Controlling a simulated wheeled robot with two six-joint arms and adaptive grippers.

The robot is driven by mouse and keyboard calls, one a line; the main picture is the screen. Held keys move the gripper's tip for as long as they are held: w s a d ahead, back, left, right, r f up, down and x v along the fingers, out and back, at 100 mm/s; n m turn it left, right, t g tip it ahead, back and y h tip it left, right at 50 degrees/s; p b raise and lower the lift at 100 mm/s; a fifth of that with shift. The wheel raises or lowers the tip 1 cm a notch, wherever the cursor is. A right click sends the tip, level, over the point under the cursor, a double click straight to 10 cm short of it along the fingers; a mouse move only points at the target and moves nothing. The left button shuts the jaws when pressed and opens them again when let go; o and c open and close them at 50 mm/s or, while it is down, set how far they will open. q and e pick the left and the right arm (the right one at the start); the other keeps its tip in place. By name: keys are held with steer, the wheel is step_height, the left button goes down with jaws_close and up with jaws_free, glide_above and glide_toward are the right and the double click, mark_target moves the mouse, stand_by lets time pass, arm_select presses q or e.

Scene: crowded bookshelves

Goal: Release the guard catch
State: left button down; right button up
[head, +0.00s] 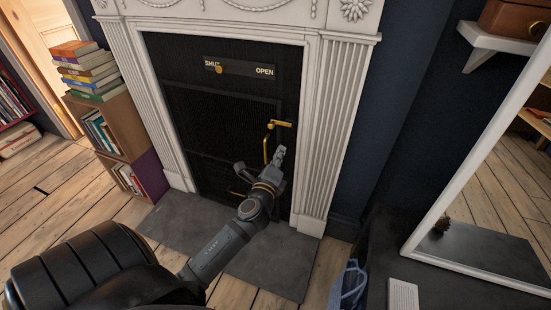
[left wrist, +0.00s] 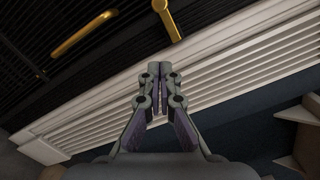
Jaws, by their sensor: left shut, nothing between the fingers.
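A dark fire guard (head: 215,110) fills the white fireplace opening. Near its right edge is a short horizontal brass catch (head: 281,123), with a thin upright brass handle (head: 266,150) just below and left of it. My left gripper (head: 279,154) is shut and empty, just below the catch and right of the handle, apparently apart from both. In the left wrist view its closed fingertips (left wrist: 160,72) point up the picture toward a brass piece (left wrist: 167,20); a longer brass bar (left wrist: 84,34) lies to the left. My right gripper is not in view.
A plate marked SHUT and OPEN has a brass knob (head: 219,70) at its SHUT end. A fluted white pillar (head: 333,130) stands close right of my gripper. Stacked books (head: 85,70) stand left; a white-framed mirror (head: 480,150) stands right. The grey hearth (head: 270,263) is clear.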

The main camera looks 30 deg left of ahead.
arm_select(q)
steer(key=w+a+r, duration=0.2)
steer(key=w+a, duration=0.2)
steer(key=a, duration=0.1)
steer(key=shift+w, duration=0.15)
stand_by(0.3)
